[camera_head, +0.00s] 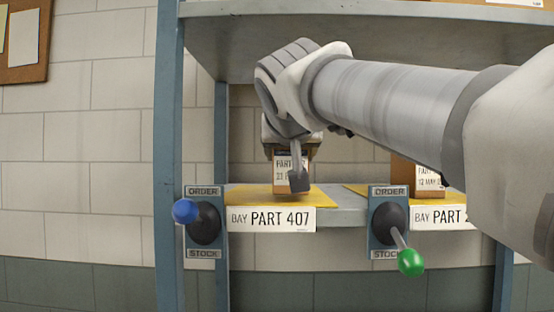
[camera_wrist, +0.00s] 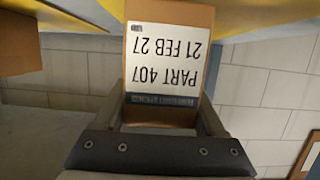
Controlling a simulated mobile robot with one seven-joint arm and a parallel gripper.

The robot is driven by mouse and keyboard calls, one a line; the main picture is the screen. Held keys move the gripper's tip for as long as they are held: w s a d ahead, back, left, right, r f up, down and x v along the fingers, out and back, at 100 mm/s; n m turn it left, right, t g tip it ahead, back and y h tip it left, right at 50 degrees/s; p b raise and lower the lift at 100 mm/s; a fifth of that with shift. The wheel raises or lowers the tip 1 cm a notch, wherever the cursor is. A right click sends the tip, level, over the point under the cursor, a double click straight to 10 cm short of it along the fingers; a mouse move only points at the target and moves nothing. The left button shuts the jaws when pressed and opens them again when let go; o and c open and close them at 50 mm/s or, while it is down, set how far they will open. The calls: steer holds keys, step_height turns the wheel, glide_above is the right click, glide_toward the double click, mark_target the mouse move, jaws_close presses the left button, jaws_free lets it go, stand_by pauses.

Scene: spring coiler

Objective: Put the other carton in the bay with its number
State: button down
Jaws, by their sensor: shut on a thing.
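My gripper (camera_head: 299,180) is shut on a brown carton (camera_head: 278,188) over the yellow mat of the bay marked PART 407 (camera_head: 270,219). In the wrist view the carton (camera_wrist: 160,60) sits between the fingers, its upside-down label reading PART 407, 21 FEB 27. In the head view a finger covers part of the label. I cannot tell whether its base touches the mat (camera_head: 240,196). A second carton (camera_head: 402,177) stands in the right bay (camera_head: 437,216), partly behind my arm. Its label shows 12 MAY; that bay's number is cut off after PART 2.
A blue-knobbed lever (camera_head: 185,211) points left beside the PART 407 bay. A green-knobbed lever (camera_head: 411,262) between the bays tilts down toward STOCK. An upper shelf (camera_head: 330,12) hangs above, and blue uprights (camera_head: 169,120) flank the bays.

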steer(key=shift+f, duration=0.4)
steer(key=shift+f, duration=0.15)
jaws_free()
steer(key=shift+f, duration=0.1)
